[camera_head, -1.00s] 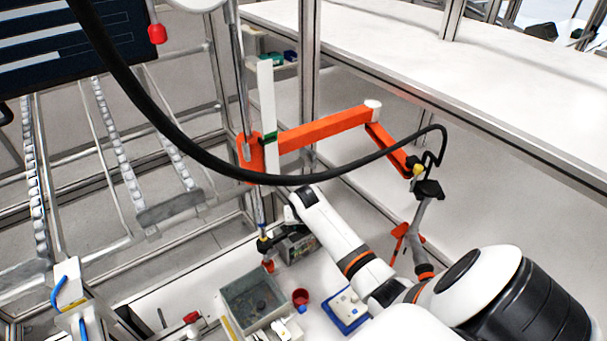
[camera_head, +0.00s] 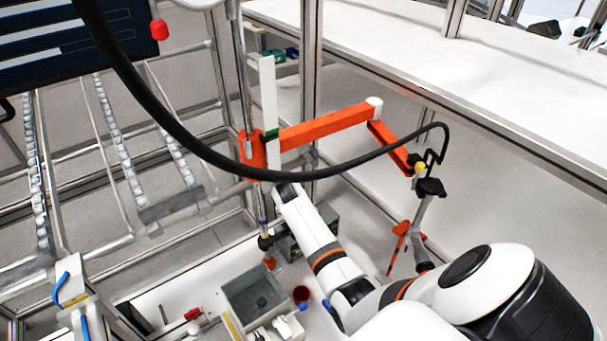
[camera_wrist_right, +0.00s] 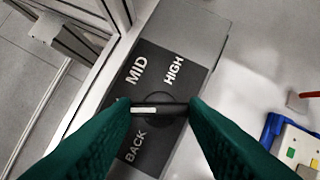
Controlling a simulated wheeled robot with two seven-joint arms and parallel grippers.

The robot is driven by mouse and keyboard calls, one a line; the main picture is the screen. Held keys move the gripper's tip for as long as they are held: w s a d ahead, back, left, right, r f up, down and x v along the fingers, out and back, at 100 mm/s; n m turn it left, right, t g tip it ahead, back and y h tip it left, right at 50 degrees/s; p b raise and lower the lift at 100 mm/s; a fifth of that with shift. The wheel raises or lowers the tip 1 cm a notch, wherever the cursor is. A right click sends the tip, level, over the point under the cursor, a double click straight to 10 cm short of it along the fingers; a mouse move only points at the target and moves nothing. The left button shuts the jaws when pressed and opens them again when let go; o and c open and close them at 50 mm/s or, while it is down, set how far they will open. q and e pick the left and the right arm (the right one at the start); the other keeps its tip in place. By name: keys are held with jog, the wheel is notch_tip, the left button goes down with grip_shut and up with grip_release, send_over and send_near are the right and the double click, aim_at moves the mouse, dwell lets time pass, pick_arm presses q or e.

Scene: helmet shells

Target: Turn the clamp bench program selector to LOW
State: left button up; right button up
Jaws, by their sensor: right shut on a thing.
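The program selector knob (camera_wrist_right: 147,109) is a dark bar with a pale pointer stripe on a dark label plate in the right wrist view. The stripe lies on the bar's left half and points left. MID, HIGH and BACK are readable on the plate (camera_wrist_right: 176,48); LOW is not visible, and the left finger covers part of that side. My right gripper (camera_wrist_right: 160,108) is shut on the knob, one green finger at each end. In the head view my right wrist reaches a grey box (camera_head: 322,220), partly hidden by the arm. My left gripper is not in view.
A black cable (camera_head: 200,155) arcs over my right wrist. An orange jointed arm (camera_head: 325,128) stands behind it. A blue-edged tray (camera_wrist_right: 270,130) lies right of the plate.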

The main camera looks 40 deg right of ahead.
jog(key=shift+m, duration=0.5)
jog(key=shift+g, duration=0.3)
jog(key=o, duration=1)
